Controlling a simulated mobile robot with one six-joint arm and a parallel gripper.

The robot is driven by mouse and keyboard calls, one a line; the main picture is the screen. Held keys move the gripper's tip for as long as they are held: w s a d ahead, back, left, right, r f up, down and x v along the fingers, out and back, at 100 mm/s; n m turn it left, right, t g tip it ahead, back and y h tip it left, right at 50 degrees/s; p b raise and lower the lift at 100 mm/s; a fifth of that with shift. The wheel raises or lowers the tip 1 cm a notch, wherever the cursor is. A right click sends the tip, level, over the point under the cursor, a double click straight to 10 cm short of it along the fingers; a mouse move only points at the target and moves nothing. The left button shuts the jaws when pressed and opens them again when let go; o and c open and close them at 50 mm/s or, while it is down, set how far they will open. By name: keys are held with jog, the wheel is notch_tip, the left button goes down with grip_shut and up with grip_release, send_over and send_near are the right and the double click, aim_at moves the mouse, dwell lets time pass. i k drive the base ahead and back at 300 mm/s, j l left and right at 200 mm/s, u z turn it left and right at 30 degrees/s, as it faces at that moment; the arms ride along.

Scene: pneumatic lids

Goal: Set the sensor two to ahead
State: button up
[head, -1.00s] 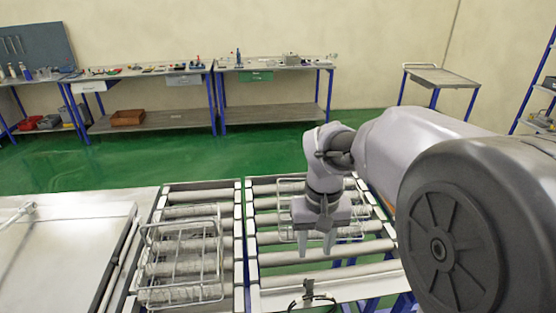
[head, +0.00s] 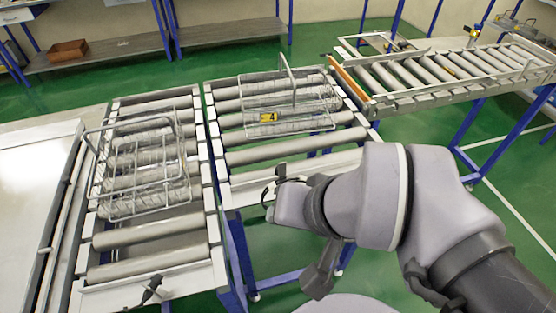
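A small dark sensor (head: 281,172) stands on the front end of the right roller conveyor (head: 240,193), with a dark curved part beside it. A second small dark sensor (head: 152,290) stands on the front end of the left roller conveyor (head: 90,297). I see no label that tells which is sensor two, and their settings are too small to read. My gripper (head: 320,280) seems to hang below my wrist, in front of the right conveyor and right of its sensor. Its fingers are not clear, so I cannot tell if it is open. My wrist partly covers the area just beside the right sensor.
A wire basket (head: 140,207) sits on the left conveyor. Another wire basket (head: 325,125) with a yellow tag (head: 268,117) sits on the right conveyor. A further roller conveyor (head: 440,100) stands at the back right. Green floor (head: 410,135) is open between them.

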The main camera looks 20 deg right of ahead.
aim_at(160, 294)
jog(key=k+j+u, duration=0.2)
jog(key=u, duration=0.3)
jog(key=k+j+u, duration=0.3)
jog(key=u, duration=0.2)
jog(key=i+j, duration=0.1)
jog(key=j, duration=0.15)
jog(key=i+j+u, duration=0.15)
jog(key=k+j, duration=0.05)
